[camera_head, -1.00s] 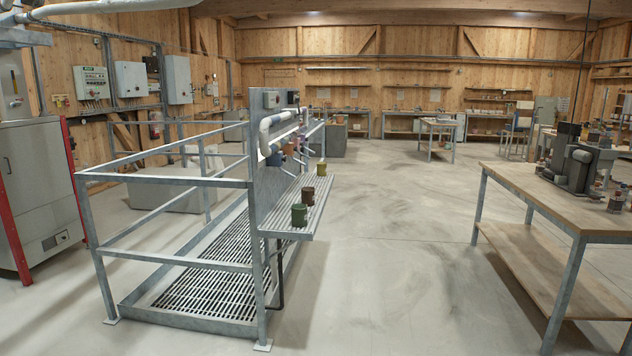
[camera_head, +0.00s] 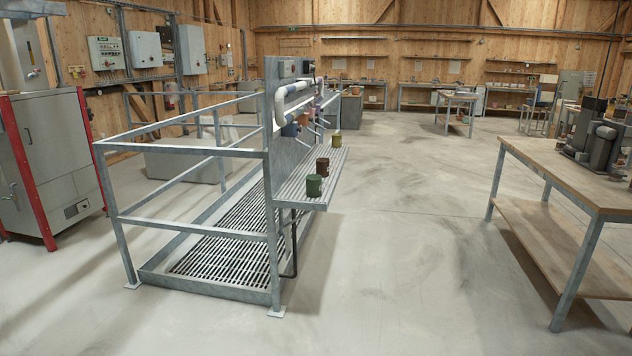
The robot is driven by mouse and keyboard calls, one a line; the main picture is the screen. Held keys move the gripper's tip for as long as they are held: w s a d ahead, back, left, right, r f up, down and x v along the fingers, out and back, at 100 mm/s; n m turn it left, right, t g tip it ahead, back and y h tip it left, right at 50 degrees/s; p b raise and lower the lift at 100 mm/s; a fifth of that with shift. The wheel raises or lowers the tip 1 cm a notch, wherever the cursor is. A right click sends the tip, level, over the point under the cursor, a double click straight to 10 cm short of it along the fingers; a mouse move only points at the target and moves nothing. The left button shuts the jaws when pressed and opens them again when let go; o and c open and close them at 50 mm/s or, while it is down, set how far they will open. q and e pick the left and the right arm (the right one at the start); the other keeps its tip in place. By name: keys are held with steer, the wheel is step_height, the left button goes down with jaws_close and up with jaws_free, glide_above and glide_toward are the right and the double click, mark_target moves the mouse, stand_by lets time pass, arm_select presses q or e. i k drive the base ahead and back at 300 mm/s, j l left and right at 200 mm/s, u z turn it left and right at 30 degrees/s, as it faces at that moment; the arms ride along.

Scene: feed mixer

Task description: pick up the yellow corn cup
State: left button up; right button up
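A yellow cup (camera_head: 337,139) stands upright at the far end of the grey metal shelf (camera_head: 301,192) on the side of the railed platform. A brown cup (camera_head: 322,166) and a green cup (camera_head: 314,186) stand nearer on the same shelf, in a row with it. The yellow cup is small in the head view, and I cannot make out what is in it. Neither of my grippers shows in this view.
The railed platform (camera_head: 205,153) with a grated floor stands left of centre. A wooden workbench (camera_head: 560,167) with dark equipment stands at the right. A grey cabinet (camera_head: 48,150) with red posts is at the left. The concrete floor (camera_head: 400,260) between platform and workbench is clear.

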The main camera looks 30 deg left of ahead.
mark_target(337, 137)
steer(key=i+u, duration=0.3)
steer(key=i, duration=2.65)
steer(key=i+u, duration=0.1)
steer(key=i, duration=1.15)
steer(key=i+l, duration=0.1)
steer(key=i, duration=1.1)
